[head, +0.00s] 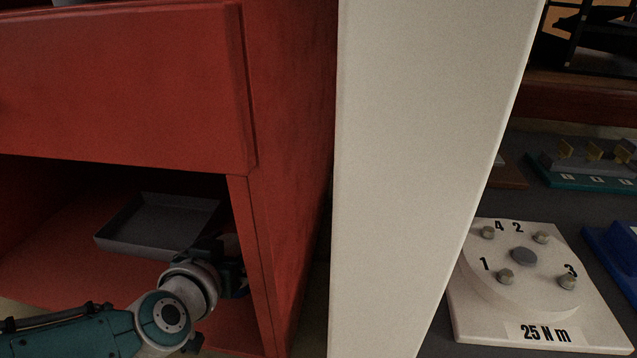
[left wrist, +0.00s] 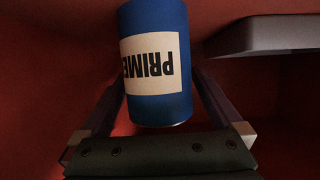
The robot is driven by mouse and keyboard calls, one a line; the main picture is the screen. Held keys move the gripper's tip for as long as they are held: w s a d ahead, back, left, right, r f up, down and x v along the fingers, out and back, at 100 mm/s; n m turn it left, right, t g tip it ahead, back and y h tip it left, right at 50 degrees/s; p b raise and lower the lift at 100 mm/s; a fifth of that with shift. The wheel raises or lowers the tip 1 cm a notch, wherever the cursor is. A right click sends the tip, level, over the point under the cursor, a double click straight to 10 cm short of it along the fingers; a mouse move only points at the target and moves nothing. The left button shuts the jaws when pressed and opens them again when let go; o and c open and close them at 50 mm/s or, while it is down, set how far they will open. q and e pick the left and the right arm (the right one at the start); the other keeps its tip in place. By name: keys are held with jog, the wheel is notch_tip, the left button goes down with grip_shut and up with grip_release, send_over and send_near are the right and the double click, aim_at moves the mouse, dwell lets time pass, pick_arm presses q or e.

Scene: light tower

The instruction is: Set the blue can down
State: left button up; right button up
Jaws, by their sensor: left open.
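The blue can (left wrist: 158,85) has a white label reading PRIME, upside down in the left wrist view. It stands between the two spread fingers of my left gripper (head: 236,268), which is open around it. Whether a finger touches the can is hard to tell. In the head view my left gripper reaches into the lower opening of the red cabinet (head: 292,180), near its right side wall; I cannot make out the can there. My right gripper is not in view.
A dark grey tray (head: 150,232) lies on the cabinet's red shelf (head: 50,255), left of and behind my gripper. A white post (head: 420,150) stands right of the cabinet. Beyond it are a white bolt plate (head: 540,310) marked 25 N m and a teal block (head: 590,172).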

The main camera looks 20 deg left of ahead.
pick_arm(q)
jog(key=shift+s+r+p, duration=0.2)
jog(key=shift+r+p, duration=0.15)
jog(key=p+v, duration=0.8)
jog(key=v, duration=0.3)
jog(key=shift+s, duration=0.3)
